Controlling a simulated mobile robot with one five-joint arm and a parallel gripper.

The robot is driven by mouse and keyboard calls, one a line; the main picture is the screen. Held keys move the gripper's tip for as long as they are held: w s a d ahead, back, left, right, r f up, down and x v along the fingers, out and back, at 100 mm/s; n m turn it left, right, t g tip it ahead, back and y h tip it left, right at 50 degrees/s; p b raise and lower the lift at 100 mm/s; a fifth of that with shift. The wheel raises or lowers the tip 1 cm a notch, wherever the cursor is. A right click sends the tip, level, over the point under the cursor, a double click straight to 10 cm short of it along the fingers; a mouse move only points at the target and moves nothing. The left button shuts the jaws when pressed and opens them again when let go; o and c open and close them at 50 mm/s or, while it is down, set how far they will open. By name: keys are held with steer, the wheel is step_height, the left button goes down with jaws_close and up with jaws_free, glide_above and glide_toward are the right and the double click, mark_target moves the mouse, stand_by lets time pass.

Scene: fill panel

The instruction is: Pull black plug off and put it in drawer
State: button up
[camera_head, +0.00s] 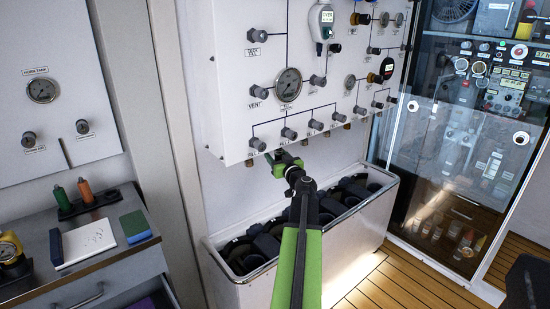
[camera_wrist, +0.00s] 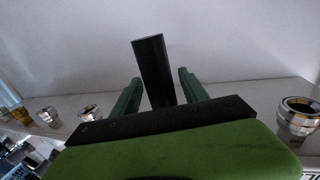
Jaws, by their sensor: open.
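The black plug (camera_wrist: 152,62) is a dark upright cylinder in the wrist view. It stands between the two green fingers of my gripper (camera_wrist: 158,88), with a visible gap on each side. In the head view my gripper (camera_head: 285,163) is just under the lower edge of the white panel (camera_head: 225,90), and I cannot clearly make out the plug there. A grey drawer unit (camera_head: 115,275) with a handle stands at the lower left. What seems to be an open drawer, with something purple (camera_head: 146,303) in it, is cut off by the bottom edge.
Metal fittings show left (camera_wrist: 47,117) and right (camera_wrist: 298,115) of the fingers in the wrist view. A white bin of dark items (camera_head: 345,245) stands under the panel. A glass cabinet (camera_head: 455,170) is at right.

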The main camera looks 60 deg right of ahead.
steer(key=shift+c, duration=0.4)
steer(key=shift+w, duration=0.1)
jaws_close()
steer(key=shift+f, duration=0.15)
steer(key=shift+f+b, duration=2.4)
steer(key=shift+b, duration=0.15)
